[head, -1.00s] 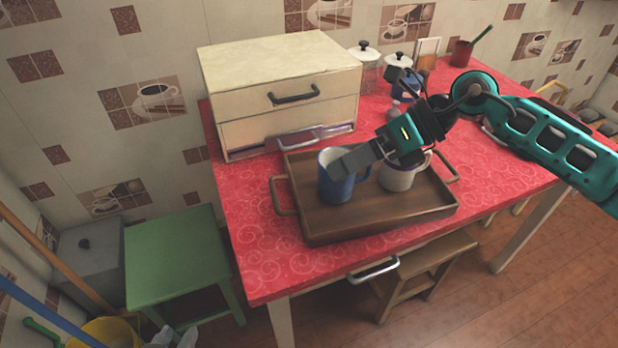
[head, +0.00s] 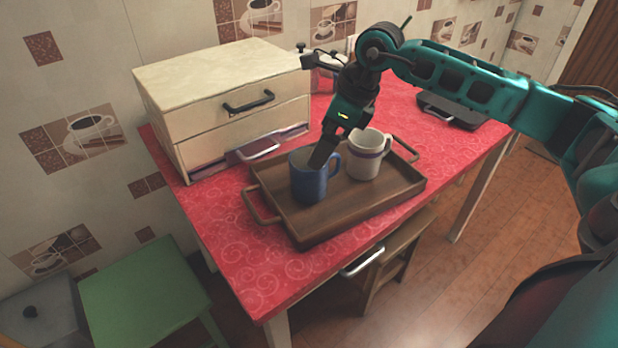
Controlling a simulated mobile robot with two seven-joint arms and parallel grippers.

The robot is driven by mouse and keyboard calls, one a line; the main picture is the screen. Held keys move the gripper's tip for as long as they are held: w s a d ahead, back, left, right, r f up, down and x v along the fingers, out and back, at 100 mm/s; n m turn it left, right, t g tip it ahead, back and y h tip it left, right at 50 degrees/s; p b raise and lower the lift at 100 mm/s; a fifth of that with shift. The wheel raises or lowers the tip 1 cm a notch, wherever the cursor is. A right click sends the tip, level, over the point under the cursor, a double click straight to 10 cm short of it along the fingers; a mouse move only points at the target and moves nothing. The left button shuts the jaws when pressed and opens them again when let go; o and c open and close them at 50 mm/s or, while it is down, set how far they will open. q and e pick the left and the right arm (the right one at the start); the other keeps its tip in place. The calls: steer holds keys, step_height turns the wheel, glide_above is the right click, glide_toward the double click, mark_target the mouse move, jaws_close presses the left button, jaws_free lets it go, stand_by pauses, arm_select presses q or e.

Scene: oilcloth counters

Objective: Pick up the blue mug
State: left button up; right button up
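The blue mug (head: 309,184) stands upright on the left part of a brown wooden tray (head: 345,215), its handle towards the right. My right gripper (head: 322,154) comes down from above right, with a dark finger at the mug's rim and overlapping its opening. I cannot tell whether the finger is inside the mug or whether the fingers are closed on its wall. My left gripper is not in view.
A cream drawer box (head: 215,110) stands behind on the red tablecloth (head: 265,275). A dark tray-like object (head: 452,110) lies at the right. A green stool (head: 145,295) is at lower left.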

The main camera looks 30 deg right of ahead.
steer(key=x, duration=0.5)
steer(key=b+x, duration=0.1)
steer(key=x, duration=0.2)
steer(key=shift+a+f, duration=0.1)
steer(key=shift+a, duration=0.3)
steer(key=c, duration=1.1)
